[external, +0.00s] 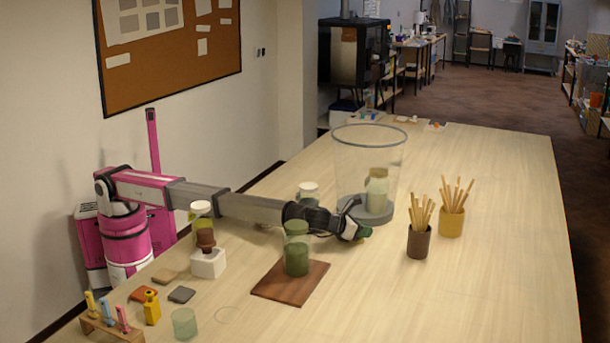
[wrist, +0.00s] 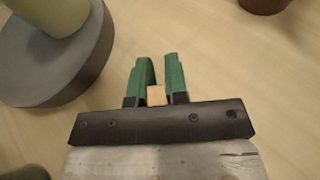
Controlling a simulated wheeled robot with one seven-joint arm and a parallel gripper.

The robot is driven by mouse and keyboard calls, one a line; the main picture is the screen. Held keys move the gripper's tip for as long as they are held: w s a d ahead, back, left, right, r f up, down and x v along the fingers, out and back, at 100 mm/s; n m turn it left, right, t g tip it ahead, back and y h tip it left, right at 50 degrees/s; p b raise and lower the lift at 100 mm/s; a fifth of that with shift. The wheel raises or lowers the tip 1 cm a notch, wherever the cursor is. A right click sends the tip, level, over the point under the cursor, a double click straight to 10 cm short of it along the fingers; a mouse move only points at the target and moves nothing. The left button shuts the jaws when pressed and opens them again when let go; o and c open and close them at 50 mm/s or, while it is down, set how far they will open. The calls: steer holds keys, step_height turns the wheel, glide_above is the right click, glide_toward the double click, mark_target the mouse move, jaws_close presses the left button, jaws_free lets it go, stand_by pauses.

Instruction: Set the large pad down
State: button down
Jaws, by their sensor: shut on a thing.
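My gripper (external: 362,232) is low over the table, in front of the clear cylinder and to the right of the brown board. In the wrist view its two green fingers (wrist: 158,85) are shut on a small tan piece (wrist: 156,96), which I take to be the large pad. Only a small part of it shows between the fingers; its full size is hidden. In the external view the fingers hide it. I cannot tell whether it touches the table.
A clear cylinder (external: 347,160) on a grey base (wrist: 88,75) holds a pale green jar (external: 377,190). A brown cup (external: 419,241) and a yellow cup (external: 451,221) with sticks stand right. The front right table is clear.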

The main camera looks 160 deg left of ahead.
steer(key=c, duration=1.1)
jaws_free()
steer(key=shift+c, duration=0.2)
steer(key=shift+r, duration=0.1)
steer(key=v, duration=1.2)
